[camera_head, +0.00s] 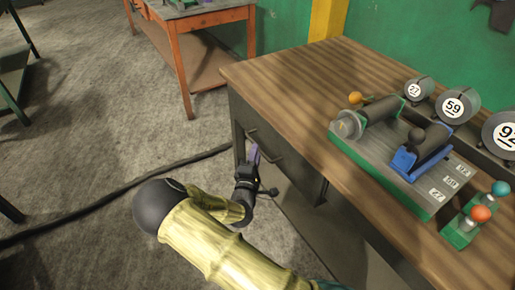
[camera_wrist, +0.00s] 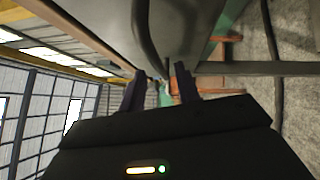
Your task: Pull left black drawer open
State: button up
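The left black drawer (camera_head: 295,165) is in the front of the wooden-topped bench, under its left end. A dark bar handle (camera_head: 265,146) runs across its front. I cannot tell whether the drawer stands slightly out. My gripper (camera_head: 254,153) is at the handle, in front of the drawer. In the wrist view my gripper (camera_wrist: 160,80) has its two dark fingers apart. The curved handle (camera_wrist: 145,38) comes down from the top edge toward the gap between the fingertips, along the grey drawer front (camera_wrist: 185,30). Contact between fingers and handle is not clear.
The bench top (camera_head: 290,70) carries a green-based device (camera_head: 395,170) with rollers, round numbered dials (camera_head: 453,106) and coloured knobs. An orange table (camera_head: 200,20) stands behind at the left. A black cable (camera_head: 110,195) crosses the carpet. The floor left of the bench is mostly open.

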jog(key=shift+x, duration=1.75)
jog(key=shift+c, duration=0.4)
grip_shut()
